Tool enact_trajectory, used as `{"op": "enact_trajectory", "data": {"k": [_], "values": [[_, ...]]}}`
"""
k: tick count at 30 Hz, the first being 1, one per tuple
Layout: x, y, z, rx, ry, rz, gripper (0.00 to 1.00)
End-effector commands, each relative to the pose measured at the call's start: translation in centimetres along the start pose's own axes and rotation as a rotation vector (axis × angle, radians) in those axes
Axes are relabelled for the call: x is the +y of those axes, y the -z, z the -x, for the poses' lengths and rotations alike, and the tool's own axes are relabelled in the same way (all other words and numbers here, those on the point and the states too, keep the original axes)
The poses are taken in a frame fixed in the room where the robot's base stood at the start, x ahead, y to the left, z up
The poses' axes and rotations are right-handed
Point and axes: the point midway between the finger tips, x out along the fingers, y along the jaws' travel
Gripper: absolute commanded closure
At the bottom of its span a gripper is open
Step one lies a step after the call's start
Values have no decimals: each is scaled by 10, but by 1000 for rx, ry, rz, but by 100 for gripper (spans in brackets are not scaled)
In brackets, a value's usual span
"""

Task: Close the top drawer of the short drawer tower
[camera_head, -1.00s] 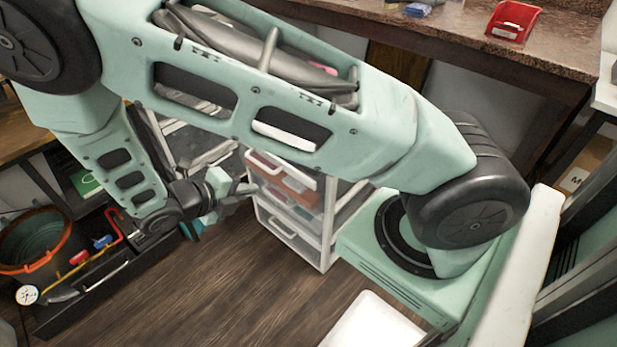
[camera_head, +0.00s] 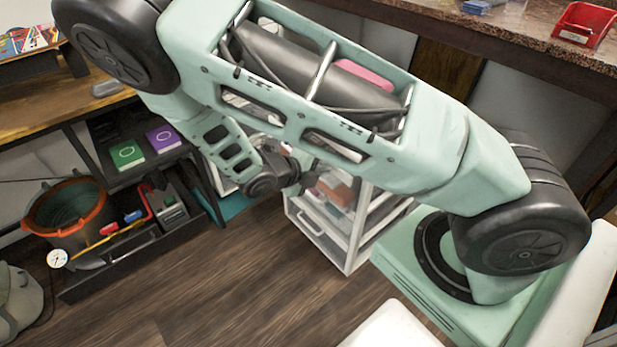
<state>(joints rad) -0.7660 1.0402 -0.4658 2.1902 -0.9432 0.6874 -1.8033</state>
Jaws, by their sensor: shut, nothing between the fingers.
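A white-framed drawer tower (camera_head: 352,236) with clear fronts stands on the floor right of centre. Reddish and pale contents show through its upper part. My arm crosses in front of its top, so the top drawer is mostly hidden, and I cannot tell how far it is out. My gripper (camera_head: 297,184) is at the tower's upper left front corner, small and partly hidden by my wrist. It is shut with nothing held. I cannot tell whether it touches the tower.
A wooden bench (camera_head: 30,108) is at left. A red bin (camera_head: 585,26) sits on the counter at upper right. The wood floor in front is clear.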

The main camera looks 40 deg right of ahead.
Motion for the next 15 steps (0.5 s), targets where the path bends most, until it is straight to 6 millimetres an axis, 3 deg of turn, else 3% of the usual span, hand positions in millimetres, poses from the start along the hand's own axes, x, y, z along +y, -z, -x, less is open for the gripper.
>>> {"op": "enact_trajectory", "data": {"k": [15], "values": [[-6,0,-8,1,0,-1,100]]}}
